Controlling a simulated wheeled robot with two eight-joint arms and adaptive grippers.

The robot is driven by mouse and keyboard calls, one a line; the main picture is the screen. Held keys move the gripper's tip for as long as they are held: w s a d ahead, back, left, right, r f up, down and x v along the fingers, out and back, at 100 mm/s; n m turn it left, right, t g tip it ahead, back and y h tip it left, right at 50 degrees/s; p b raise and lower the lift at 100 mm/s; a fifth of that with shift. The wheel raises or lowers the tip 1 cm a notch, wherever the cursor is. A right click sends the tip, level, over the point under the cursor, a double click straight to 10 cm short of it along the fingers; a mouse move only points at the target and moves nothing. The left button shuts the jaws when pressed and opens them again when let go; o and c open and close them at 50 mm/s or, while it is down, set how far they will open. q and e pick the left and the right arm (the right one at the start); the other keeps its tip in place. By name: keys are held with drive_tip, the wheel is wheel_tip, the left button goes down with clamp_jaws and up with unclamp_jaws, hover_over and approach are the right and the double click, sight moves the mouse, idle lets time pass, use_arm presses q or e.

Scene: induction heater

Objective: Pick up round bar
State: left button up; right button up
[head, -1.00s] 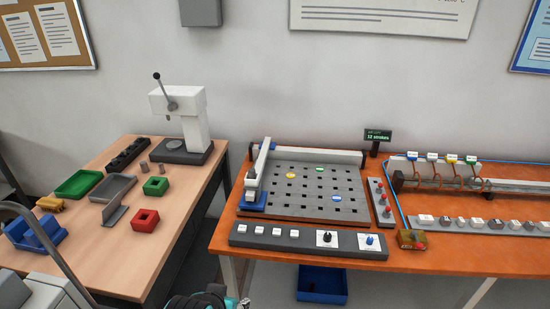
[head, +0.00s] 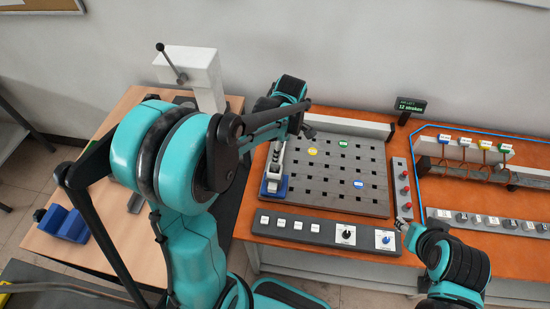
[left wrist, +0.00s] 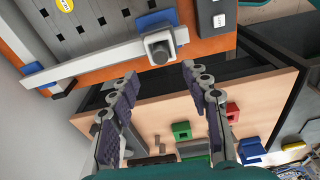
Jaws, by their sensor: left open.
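A small grey upright piece (left wrist: 157,143), which may be a round bar, stands on the wooden table (left wrist: 165,113) in the left wrist view, beyond my fingers; it is too small to be sure. In the head view my left arm hides that part of the wooden table (head: 130,100). My left gripper (left wrist: 160,73) is open and empty, its fingers apart, above and away from the small pieces. In the head view its fingers are hard to make out. My right arm's end (head: 403,225) is over the front of the orange table; its jaws are too small to judge.
A green block (left wrist: 181,131), a red block (left wrist: 232,112) and a blue holder (left wrist: 250,150) are on the wooden table. A white lever press (head: 190,68) stands at its back. The perforated board (head: 335,185) and control strip (head: 320,232) occupy the orange table.

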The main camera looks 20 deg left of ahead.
sight(275, 169)
use_arm(q)
drive_tip(key=shift+w+a+n, duration=0.1)
drive_tip(key=shift+w+n, duration=0.05)
drive_tip(key=shift+n, duration=0.15)
drive_tip(key=f, duration=0.2)
drive_tip(key=f+b, duration=0.1)
drive_tip(key=f, duration=0.3)
drive_tip(key=shift+s+a+f, duration=0.2)
drive_tip(key=shift+a+f, duration=0.1)
drive_tip(key=shift+f, duration=0.1)
drive_tip(key=shift+a+f, duration=0.1)
drive_tip(key=shift+f, duration=0.45)
clamp_jaws()
